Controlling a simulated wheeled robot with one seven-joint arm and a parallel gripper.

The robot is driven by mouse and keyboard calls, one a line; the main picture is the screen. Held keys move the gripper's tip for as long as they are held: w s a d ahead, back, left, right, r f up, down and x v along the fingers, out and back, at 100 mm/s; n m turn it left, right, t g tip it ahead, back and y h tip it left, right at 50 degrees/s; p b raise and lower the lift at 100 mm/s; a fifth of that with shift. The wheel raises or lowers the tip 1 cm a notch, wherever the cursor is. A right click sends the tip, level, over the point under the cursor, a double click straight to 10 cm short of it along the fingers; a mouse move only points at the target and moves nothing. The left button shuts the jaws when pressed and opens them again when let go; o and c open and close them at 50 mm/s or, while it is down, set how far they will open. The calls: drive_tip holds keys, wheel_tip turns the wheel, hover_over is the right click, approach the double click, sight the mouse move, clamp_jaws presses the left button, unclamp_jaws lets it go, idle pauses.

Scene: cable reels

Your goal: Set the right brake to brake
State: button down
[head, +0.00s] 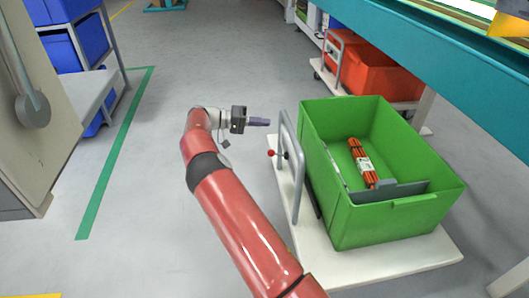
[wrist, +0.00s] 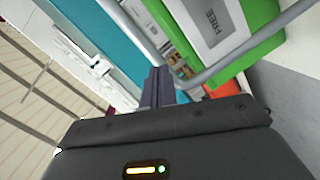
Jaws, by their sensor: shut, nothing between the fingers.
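A lever with a red knob (head: 271,153) is on the grey tube handle (head: 289,165) at the left end of a white cart (head: 390,262). I cannot tell from the frames whether this is the right brake, or its setting. My gripper (head: 267,122) is shut and empty, a little above the knob and just left of the handle, apart from both. In the wrist view its closed fingers (wrist: 157,86) point toward the grey tube (wrist: 225,65). A grey panel marked FREE (wrist: 214,25) shows beyond the tube. The red knob is not visible there.
A green crate (head: 395,218) with orange bundled items (head: 363,162) stands on the cart. A teal-edged bench (head: 440,65) is at upper right. A grey cabinet with a round-ended lever (head: 32,104) is at left. The floor between is clear.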

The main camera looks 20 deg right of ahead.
sight(271, 153)
drive_tip(key=w+a+f+t+h+b, duration=0.1)
drive_tip(key=a+f+h, duration=0.3)
drive_tip(key=a+f, duration=0.4)
drive_tip(key=shift+w+f+t, duration=0.5)
drive_tip(key=shift+w+f, duration=0.15)
drive_tip(key=shift+w, duration=0.1)
drive_tip(key=shift+n, duration=0.3)
drive_tip(key=s+d+p, duration=0.2)
drive_tip(key=s+d, duration=0.2)
drive_tip(key=d, duration=0.4)
drive_tip(key=shift+s+d+f+p, duration=0.15)
drive_tip(key=shift+d+f+p, duration=0.05)
drive_tip(key=shift+p, duration=0.2)
drive_tip(key=shift+s+a+r+t+p, duration=0.1)
drive_tip(key=shift+r+t+p, duration=0.05)
drive_tip(key=shift+t+p, duration=0.15)
